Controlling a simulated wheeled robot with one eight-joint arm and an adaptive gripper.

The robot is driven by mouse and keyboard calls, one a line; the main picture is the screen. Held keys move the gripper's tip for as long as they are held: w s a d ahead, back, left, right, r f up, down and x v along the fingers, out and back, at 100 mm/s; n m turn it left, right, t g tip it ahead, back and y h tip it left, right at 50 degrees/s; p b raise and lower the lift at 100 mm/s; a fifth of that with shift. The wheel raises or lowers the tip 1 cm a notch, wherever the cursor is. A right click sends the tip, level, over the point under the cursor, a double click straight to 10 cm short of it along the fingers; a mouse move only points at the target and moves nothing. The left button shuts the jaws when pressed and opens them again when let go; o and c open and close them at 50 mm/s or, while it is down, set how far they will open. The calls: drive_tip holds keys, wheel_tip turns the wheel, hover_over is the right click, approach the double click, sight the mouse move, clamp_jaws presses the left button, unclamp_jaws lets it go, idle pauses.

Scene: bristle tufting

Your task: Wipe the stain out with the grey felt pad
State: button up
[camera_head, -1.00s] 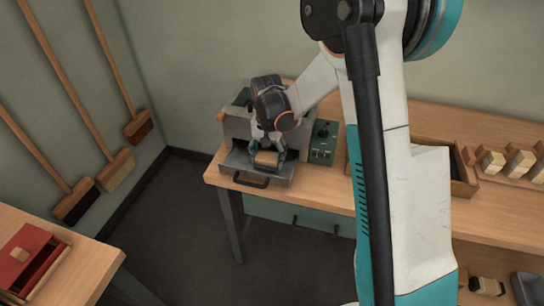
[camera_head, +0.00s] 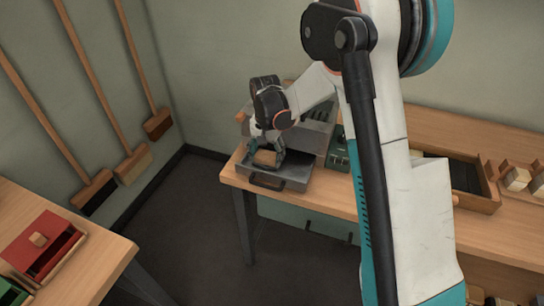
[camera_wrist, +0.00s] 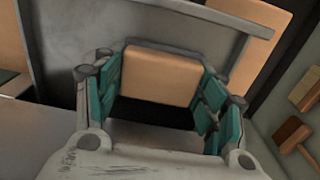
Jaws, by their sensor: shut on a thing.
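My gripper (camera_head: 264,150) is shut on a tan block (camera_head: 265,159). In the wrist view the block (camera_wrist: 160,75) sits between the teal finger pads, with a dark strip along its near lower side. I cannot tell whether this is the grey felt pad. My gripper holds it over the left part of a grey metal tray (camera_head: 292,177) with a dark handle, at the front of a grey machine (camera_head: 310,140) on the bench. Whether the block touches the tray is unclear. No stain can be made out; my gripper and the block cover part of the tray.
A green box (camera_head: 340,155) stands right of the machine. A wooden tray (camera_head: 478,203) and pale blocks (camera_head: 517,178) are further right on the bench (camera_head: 327,197). A red box (camera_head: 38,242) sits on another table at left. Brooms (camera_head: 134,165) lean on the wall.

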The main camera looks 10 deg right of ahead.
sight(266, 155)
idle(0.3)
drive_tip(key=shift+r+p, duration=1.85)
drive_tip(key=shift+r, duration=1.1)
drive_tip(key=shift+r, duration=0.1)
drive_tip(key=shift+r+p, duration=0.9)
drive_tip(key=shift+r, duration=0.55)
